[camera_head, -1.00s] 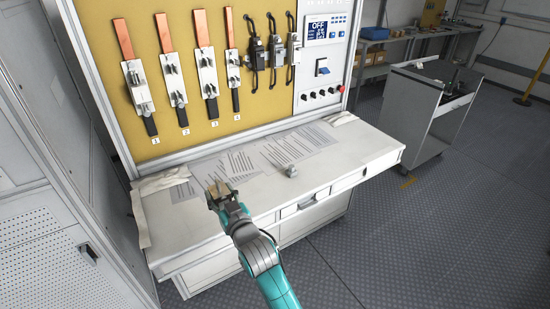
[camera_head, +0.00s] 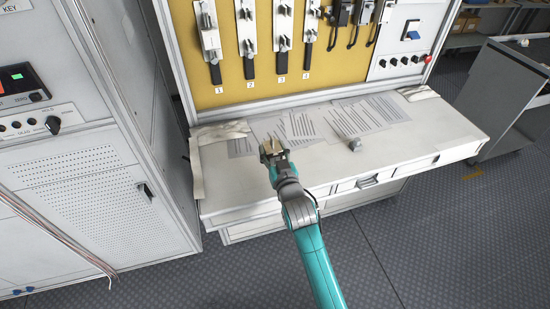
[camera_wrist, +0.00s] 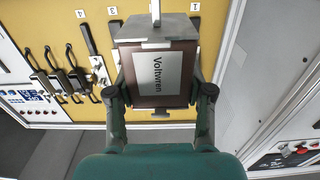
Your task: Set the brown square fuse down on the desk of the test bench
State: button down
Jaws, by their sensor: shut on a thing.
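The brown square fuse (camera_wrist: 145,98) carries a light label reading "Voltvren" and has grey metal at its far end. My gripper (camera_wrist: 158,88) is shut on it, with one finger on each side. In the head view my gripper (camera_head: 274,155) holds the fuse (camera_head: 270,147) at the left part of the test bench desk (camera_head: 410,143), by the printed sheets. I cannot tell whether the fuse touches the desk or is above it. The fuse's underside is hidden.
Papers (camera_head: 295,127) lie on the desk, and a small grey object (camera_head: 354,144) sits right of my gripper. A yellow panel (camera_head: 300,72) with numbered switches rises behind. A grey cabinet (camera_head: 75,180) stands left. The desk's right part is mostly clear.

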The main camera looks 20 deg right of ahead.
aim_at(273, 160)
jog(key=shift+f, duration=1.95)
jog(key=shift+f, duration=0.1)
jog(key=shift+c, duration=2.2)
grip_release()
jog(key=shift+f, duration=0.1)
jog(key=s, duration=1.2)
jog(key=shift+s, duration=0.15)
